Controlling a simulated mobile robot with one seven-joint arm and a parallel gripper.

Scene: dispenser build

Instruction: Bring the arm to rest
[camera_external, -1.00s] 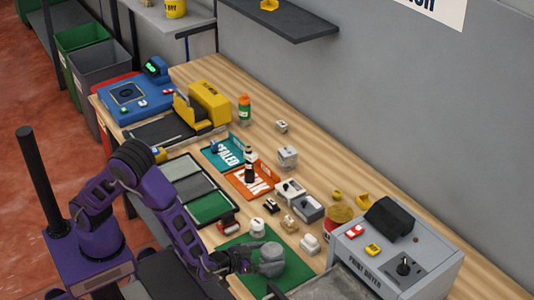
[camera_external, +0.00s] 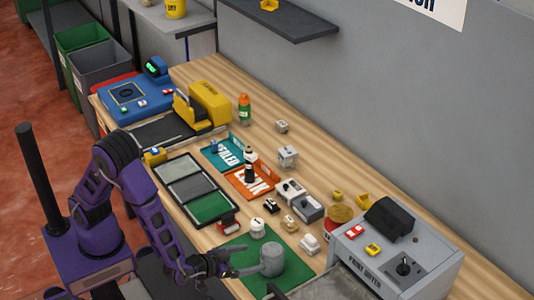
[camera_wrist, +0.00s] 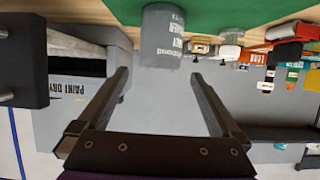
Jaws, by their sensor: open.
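My gripper (camera_external: 243,260) is open and empty over the left part of the green mat. Its fingers point at a grey cylindrical container (camera_external: 271,259), which stands upright on the green mat (camera_external: 292,279). The fingertips appear just short of the container, on its left. In the wrist view, my gripper (camera_wrist: 160,76) shows two spread fingers with nothing between them. My purple arm reaches in low from the left, along the bench's front edge.
A grey paint dryer (camera_external: 398,262) stands to the right of the mat. A white round item (camera_external: 257,228) and several small blocks sit behind the mat. A dark tray with grey and green panels (camera_external: 183,187) lies further left. The floor (camera_external: 40,100) left of the bench is clear.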

